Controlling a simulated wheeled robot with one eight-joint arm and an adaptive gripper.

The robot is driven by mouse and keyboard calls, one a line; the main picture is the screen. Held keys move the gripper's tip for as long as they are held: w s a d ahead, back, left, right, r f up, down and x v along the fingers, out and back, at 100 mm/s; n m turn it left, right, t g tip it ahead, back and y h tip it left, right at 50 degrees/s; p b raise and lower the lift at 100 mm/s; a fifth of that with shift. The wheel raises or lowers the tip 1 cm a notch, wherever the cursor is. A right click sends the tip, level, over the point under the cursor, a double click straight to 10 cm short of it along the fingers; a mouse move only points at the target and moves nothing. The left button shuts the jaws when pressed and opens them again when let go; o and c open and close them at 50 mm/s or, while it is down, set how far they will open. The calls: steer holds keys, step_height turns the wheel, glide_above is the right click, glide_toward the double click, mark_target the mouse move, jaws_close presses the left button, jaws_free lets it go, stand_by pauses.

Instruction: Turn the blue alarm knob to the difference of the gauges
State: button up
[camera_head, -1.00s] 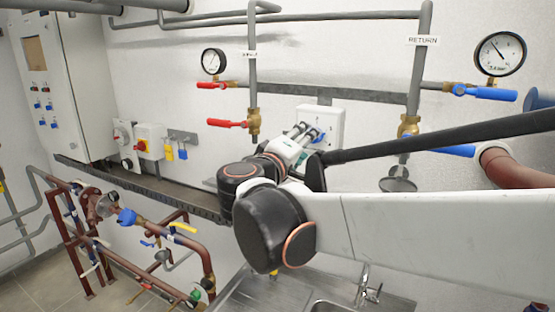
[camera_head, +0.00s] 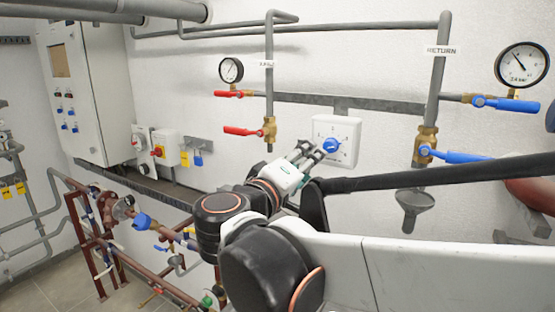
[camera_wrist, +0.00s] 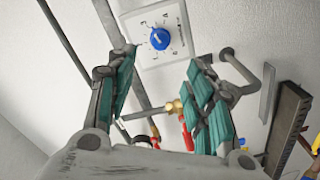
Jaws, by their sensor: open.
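The blue alarm knob (camera_head: 331,145) sits on a white square box (camera_head: 350,127) on the wall, with a numbered dial around it. In the wrist view the blue knob (camera_wrist: 159,38) has a white mark, and the dial numbers look tilted. My gripper (camera_head: 310,152) is open and empty, just left of the knob in the head view. In the wrist view my gripper (camera_wrist: 162,58) has its fingers spread below the knob, apart from it. The left gauge (camera_head: 231,70) is small. The right gauge (camera_head: 522,64) is larger, with a label on its face. I cannot read their values surely.
Red-handled valves (camera_head: 243,131) are left of the box and blue-handled valves (camera_head: 508,104) right of it. A grey funnel (camera_head: 415,203) hangs below the return pipe. A grey rail (camera_head: 300,98) runs above the box.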

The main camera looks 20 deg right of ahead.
mark_target(327, 148)
steer(key=shift+m, duration=0.8)
steer(key=p+x, duration=0.2)
steer(key=x, duration=1)
steer(key=shift+w+d, duration=0.2)
steer(key=shift+d, duration=0.05)
steer(key=c, duration=1.1)
